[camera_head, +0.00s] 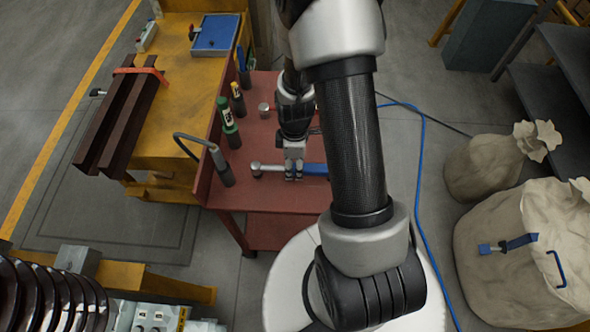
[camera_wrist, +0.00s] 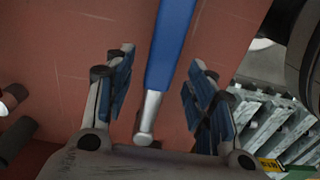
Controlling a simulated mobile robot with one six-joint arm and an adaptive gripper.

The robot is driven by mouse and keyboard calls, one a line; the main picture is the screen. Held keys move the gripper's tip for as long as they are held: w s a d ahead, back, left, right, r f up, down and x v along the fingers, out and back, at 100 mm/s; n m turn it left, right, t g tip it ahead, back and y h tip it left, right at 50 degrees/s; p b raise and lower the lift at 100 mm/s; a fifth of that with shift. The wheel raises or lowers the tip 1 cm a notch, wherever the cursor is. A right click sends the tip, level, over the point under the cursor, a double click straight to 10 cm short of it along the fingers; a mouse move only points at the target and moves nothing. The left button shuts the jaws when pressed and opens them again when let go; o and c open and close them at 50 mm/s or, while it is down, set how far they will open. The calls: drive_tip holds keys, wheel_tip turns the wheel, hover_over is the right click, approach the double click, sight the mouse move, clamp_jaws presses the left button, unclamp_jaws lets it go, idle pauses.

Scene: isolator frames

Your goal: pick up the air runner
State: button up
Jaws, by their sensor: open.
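A tool with a long blue grip and a bare metal end lies on the red table; I take it for the air runner (camera_head: 314,169). In the head view its round metal head points left, and my arm hides its right end. My gripper (camera_head: 293,177) is over its middle, fingers pointing down. In the wrist view the air runner (camera_wrist: 168,45) runs between the two blue-padded fingers of my gripper (camera_wrist: 160,92), with a visible gap on each side. The gripper is open and holds nothing. How far the fingertips are above the table cannot be told.
The red table (camera_head: 262,194) also bears a green bottle (camera_head: 229,124), a yellow-labelled bottle (camera_head: 238,98) and a small metal cylinder (camera_head: 263,109). A bent hose-like piece (camera_head: 212,148) stands at its left edge. A yellow bench (camera_head: 190,95) adjoins on the left.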

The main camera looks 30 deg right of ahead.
wheel_tip(320, 180, down, 4)
drive_tip(key=shift+r+b, duration=0.25)
drive_tip(key=shift+b, duration=0.3)
drive_tip(key=shift+r, duration=0.1)
clamp_jaws()
